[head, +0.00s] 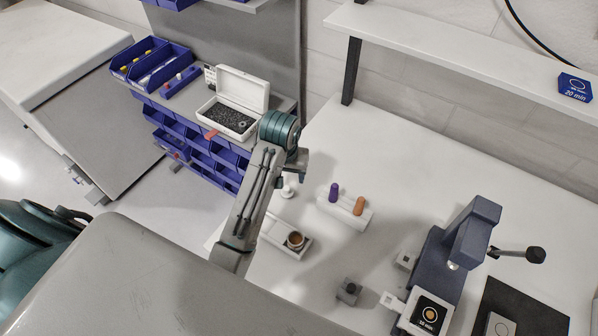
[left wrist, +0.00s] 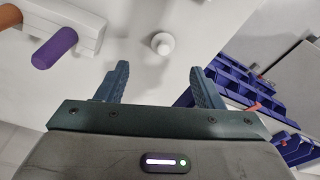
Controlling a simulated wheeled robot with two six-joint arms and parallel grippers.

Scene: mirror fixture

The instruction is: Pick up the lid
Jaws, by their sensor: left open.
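My left gripper (head: 293,172) is open and empty above the white table; its two fingers also show in the left wrist view (left wrist: 159,72). A small white round piece with a knob (head: 287,190) stands on the table just below the gripper, partly hidden by my arm in the head view. In the left wrist view the white piece (left wrist: 162,43) lies beyond the fingertips, roughly centred between them, not touched. It may be the lid; I cannot tell for certain. My right gripper is not in view.
A white block with purple and orange pegs (head: 343,207) stands right of the gripper. A white holder with a brown-rimmed cup (head: 295,240) is nearer. A dark blue press (head: 455,255) stands at right. Blue bins and an open white box (head: 240,90) are behind left.

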